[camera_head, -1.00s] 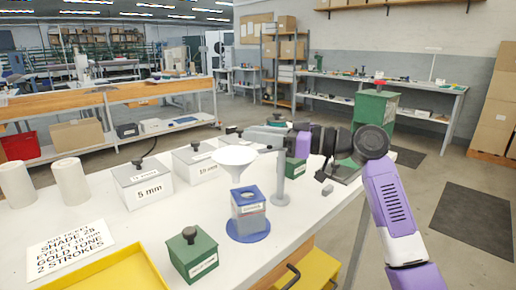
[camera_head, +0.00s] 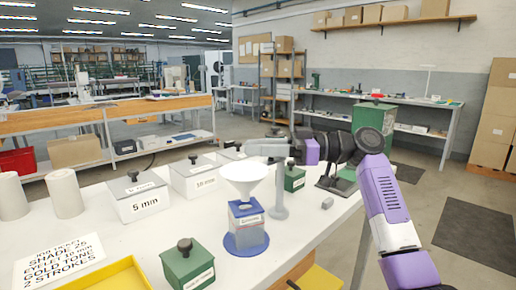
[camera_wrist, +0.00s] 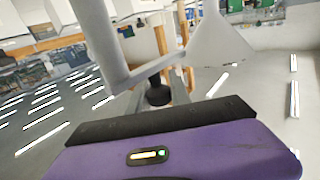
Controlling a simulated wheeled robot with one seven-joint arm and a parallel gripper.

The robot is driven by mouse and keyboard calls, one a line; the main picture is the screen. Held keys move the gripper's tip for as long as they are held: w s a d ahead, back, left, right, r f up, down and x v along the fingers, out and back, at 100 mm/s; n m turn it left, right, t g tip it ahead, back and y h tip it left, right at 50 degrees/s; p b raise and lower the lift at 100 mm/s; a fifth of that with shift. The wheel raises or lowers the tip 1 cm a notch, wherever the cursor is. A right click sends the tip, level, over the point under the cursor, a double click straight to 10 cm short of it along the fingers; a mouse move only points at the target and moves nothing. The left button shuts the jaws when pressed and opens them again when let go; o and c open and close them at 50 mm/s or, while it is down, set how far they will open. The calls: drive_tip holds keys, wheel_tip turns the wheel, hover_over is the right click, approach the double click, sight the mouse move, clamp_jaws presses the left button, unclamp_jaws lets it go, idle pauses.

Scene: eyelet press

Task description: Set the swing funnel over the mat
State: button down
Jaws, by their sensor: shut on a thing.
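The white swing funnel (camera_head: 246,174) hangs from a grey post (camera_head: 280,195) on the table; it also shows upside down in the wrist view (camera_wrist: 220,45). In the head view, it lines up above an open-topped blue container (camera_head: 246,215), with a small gap. The container stands on the round blue mat (camera_head: 232,249), whose rim shows around it. My gripper (camera_head: 268,148) is at the funnel's arm, level with the post top. It is shut on the funnel's black knob (camera_wrist: 157,92). The exact grip is partly hidden.
Two white boxes with knobs, one marked 5 mm (camera_head: 140,203), stand behind left. A green box (camera_head: 188,265) is at the front, beside a yellow tray (camera_head: 118,278) and a printed card (camera_head: 60,262). Another green box (camera_head: 294,178) stands behind the post.

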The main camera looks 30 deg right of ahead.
drive_tip(key=shift+f, duration=0.1)
drive_tip(key=c, duration=1.2)
unclamp_jaws()
drive_tip(key=shift+p+v, duration=0.4)
drive_tip(key=shift+v, duration=3.45)
drive_tip(key=shift+s, duration=0.1)
